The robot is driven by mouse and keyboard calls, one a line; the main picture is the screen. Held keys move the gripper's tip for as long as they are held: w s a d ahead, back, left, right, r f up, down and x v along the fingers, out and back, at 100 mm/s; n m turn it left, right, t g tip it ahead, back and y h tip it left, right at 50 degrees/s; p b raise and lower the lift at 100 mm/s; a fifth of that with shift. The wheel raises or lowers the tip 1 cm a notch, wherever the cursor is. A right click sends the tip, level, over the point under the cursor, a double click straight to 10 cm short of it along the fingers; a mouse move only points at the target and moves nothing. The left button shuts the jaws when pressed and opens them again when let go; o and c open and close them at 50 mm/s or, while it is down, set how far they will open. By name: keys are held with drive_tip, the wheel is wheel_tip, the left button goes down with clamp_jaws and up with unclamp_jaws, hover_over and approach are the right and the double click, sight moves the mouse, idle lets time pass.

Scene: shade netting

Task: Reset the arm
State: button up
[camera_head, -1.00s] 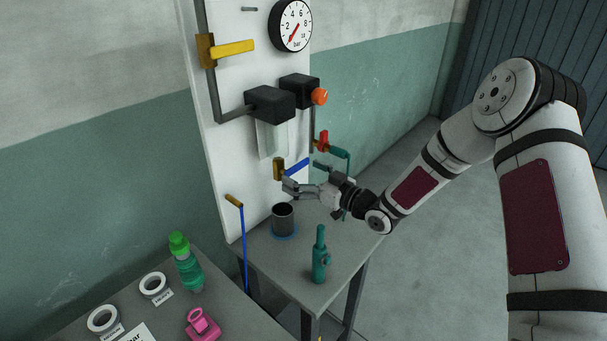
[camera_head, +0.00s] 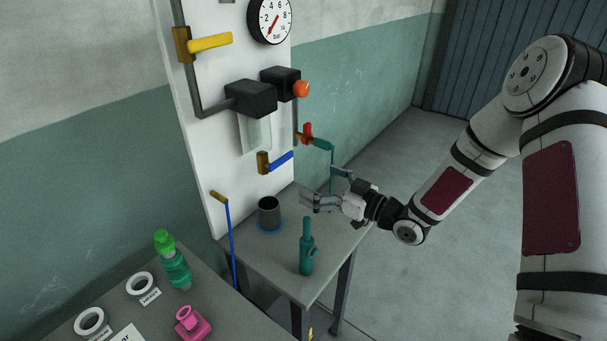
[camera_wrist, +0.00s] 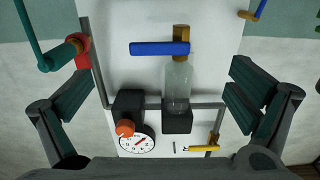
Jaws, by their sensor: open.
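My gripper (camera_head: 306,202) is open and empty, held above the right part of the small grey table (camera_head: 262,263), in front of the white panel (camera_head: 207,150). In the wrist view its two dark finger pads (camera_wrist: 158,100) stand wide apart at the left and right, with nothing between them but the panel behind. The blue-handled valve (camera_head: 276,162) is on the panel, to the left of and above the gripper, apart from it. The blue handle (camera_wrist: 160,48) also shows in the wrist view, which sees the panel upside down.
A dark cup (camera_head: 269,213) and a teal bottle-shaped tool (camera_head: 307,250) stand on the small table near my gripper. A green bottle (camera_head: 176,265), white rings and a pink item (camera_head: 192,325) are on the nearer table. Free floor lies to the right.

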drive_tip(key=shift+v, duration=0.95)
drive_tip(key=w+d+r+m+h, duration=0.1)
drive_tip(key=w+d+r+h, duration=0.1)
drive_tip(key=d+r+h, duration=0.6)
drive_tip(key=s+d+r+m+g+h, duration=0.1)
drive_tip(key=s+d+r+m+h, duration=0.2)
drive_tip(key=s+d+r+h, duration=0.3)
drive_tip(key=s+r+m+g, duration=0.2)
drive_tip(key=s+m, duration=0.1)
drive_tip(key=s, duration=1.1)
drive_tip(key=s+a+r+m+g, duration=0.1)
drive_tip(key=s+r+m+g, duration=0.1)
drive_tip(key=s, duration=1.2)
drive_tip(key=shift+s+r+m+g, duration=0.3)
drive_tip(key=shift+r+m+g, duration=0.15)
drive_tip(key=shift+m, duration=0.15)
